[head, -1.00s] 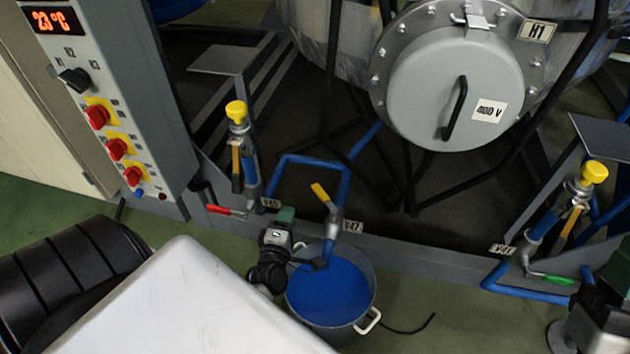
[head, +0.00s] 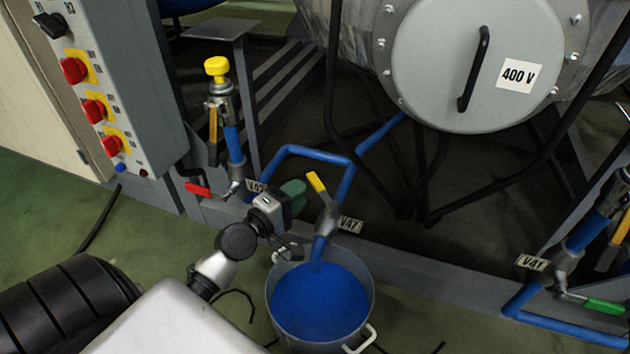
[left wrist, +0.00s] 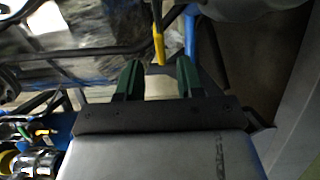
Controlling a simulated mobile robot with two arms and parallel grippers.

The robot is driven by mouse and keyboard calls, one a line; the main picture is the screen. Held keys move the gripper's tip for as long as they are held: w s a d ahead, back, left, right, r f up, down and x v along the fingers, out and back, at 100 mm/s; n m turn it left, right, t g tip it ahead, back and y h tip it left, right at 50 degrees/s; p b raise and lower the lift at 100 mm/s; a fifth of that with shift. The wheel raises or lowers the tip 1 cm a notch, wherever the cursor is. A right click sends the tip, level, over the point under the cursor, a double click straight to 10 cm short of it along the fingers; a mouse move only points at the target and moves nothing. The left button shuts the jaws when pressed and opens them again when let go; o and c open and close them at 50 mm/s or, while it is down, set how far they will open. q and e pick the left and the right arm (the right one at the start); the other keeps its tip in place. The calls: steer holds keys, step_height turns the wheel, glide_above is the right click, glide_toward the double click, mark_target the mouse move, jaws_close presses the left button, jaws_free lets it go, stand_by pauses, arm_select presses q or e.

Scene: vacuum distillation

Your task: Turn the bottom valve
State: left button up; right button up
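The valve with the yellow handle (head: 317,183), beside the label V47 (head: 349,224), sits on a blue pipe above a grey pot (head: 276,311). Its handle points up and slightly left. My left gripper (head: 301,190) is just left of the handle in the head view. In the left wrist view my green fingers (left wrist: 158,78) are spread apart with nothing between them. The yellow handle (left wrist: 158,38) lies just beyond the fingertips, in line with the gap. My right gripper is out of view.
The pot holds blue liquid (head: 325,308). A red-handled valve (head: 198,188) stands left, and a green-handled one (head: 605,306) right. A control cabinet (head: 150,100) stands at the left. A low grey frame beam (head: 420,275) runs behind the pot.

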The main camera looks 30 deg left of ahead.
mark_target(312, 185)
arm_select(q)
steer(key=w, duration=0.4)
steer(key=w+d+b, duration=0.1)
steer(key=w, duration=0.1)
steer(key=shift+w, duration=0.1)
jaws_close()
